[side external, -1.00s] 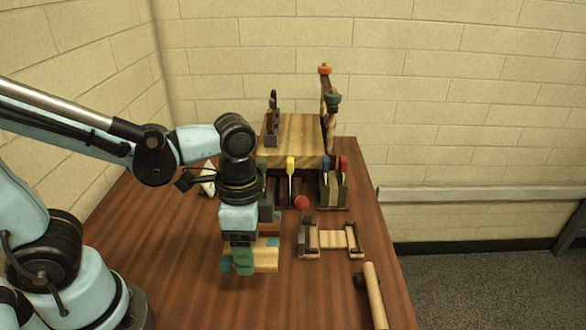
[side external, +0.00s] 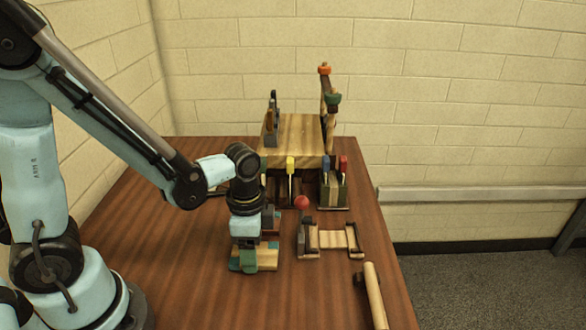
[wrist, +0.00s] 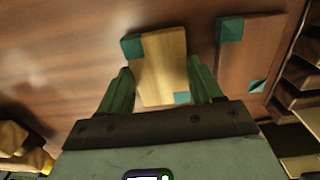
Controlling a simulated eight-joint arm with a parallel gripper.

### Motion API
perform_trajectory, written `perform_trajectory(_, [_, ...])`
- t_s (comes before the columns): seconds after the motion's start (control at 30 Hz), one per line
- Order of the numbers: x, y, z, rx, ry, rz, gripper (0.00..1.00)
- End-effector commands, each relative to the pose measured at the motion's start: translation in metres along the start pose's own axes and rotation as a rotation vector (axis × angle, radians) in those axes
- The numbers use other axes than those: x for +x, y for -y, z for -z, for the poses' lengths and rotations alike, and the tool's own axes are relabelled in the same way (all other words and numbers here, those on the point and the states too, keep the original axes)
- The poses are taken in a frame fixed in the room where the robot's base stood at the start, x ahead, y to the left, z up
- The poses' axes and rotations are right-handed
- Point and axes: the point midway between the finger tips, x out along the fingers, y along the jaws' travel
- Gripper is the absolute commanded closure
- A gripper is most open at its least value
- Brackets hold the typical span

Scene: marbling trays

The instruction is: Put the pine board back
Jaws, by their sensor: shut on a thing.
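The pine board (wrist: 165,62), pale with teal corner patches, lies between the two green fingers of my gripper (wrist: 159,68) in the wrist view. My gripper is shut on it, a finger at each side. In the side view my gripper (side external: 248,264) points straight down low over the front left of the table, with the pine board (side external: 268,258) flat at its fingertips. I cannot tell whether the board touches the table. A darker brown board with teal corners (wrist: 252,50) lies just right of it in the wrist view.
A pale tray between dark end blocks (side external: 332,239) stands to the right, near a red ball (side external: 302,202). A wooden roller (side external: 375,296) lies at the right edge. Holders with coloured handles (side external: 333,190) and a raised wooden stand (side external: 300,135) are behind. The table's left side is clear.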

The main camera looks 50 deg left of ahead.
Motion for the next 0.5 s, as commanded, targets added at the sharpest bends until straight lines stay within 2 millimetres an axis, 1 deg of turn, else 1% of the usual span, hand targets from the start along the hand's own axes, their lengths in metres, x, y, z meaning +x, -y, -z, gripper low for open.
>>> perform_trajectory(0.4, [0.0042, 0.0001, 0.0002, 0.000, 0.000, 0.000, 0.76])
perform_trajectory(0.43, [0.0041, 0.0001, 0.0002, 0.000, 0.000, 0.000, 0.32])
perform_trajectory(0.5, [0.0039, 0.0000, 0.0001, 0.000, 0.000, 0.000, 0.21])
